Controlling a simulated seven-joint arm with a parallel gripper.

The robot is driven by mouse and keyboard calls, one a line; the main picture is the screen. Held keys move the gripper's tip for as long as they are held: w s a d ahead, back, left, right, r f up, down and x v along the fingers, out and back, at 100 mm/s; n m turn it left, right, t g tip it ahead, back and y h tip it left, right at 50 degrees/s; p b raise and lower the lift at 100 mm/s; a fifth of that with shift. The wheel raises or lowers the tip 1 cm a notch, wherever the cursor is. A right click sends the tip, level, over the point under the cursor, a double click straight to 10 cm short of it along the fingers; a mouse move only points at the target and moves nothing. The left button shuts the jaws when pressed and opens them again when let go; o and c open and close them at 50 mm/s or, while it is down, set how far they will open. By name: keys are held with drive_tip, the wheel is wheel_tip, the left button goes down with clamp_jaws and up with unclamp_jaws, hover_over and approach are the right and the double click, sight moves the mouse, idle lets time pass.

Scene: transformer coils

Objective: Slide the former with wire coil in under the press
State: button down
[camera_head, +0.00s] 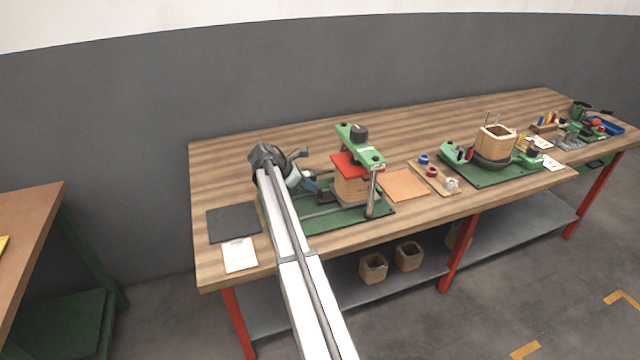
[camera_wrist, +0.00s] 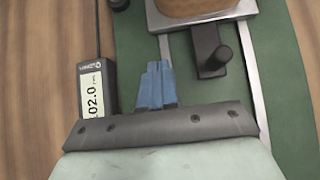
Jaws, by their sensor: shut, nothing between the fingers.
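The press (camera_head: 360,145) is a green frame with a red plate, a black knob on top and a green base on the bench. In the wrist view the former's lower edge (camera_wrist: 195,8) shows at the top, on a pale metal sled plate (camera_wrist: 205,20). A black handle (camera_wrist: 210,58) sticks out from that plate between two rails. My gripper (camera_wrist: 155,66) has blue fingers, shut and empty, left of the handle and apart from it. It also shows in the head view (camera_head: 311,187).
A digital readout (camera_wrist: 97,90) stands close left of my fingers. A dark mat (camera_head: 233,223) and a paper sheet (camera_head: 240,255) lie left of the press.

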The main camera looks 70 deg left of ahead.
drive_tip(key=v, duration=1)
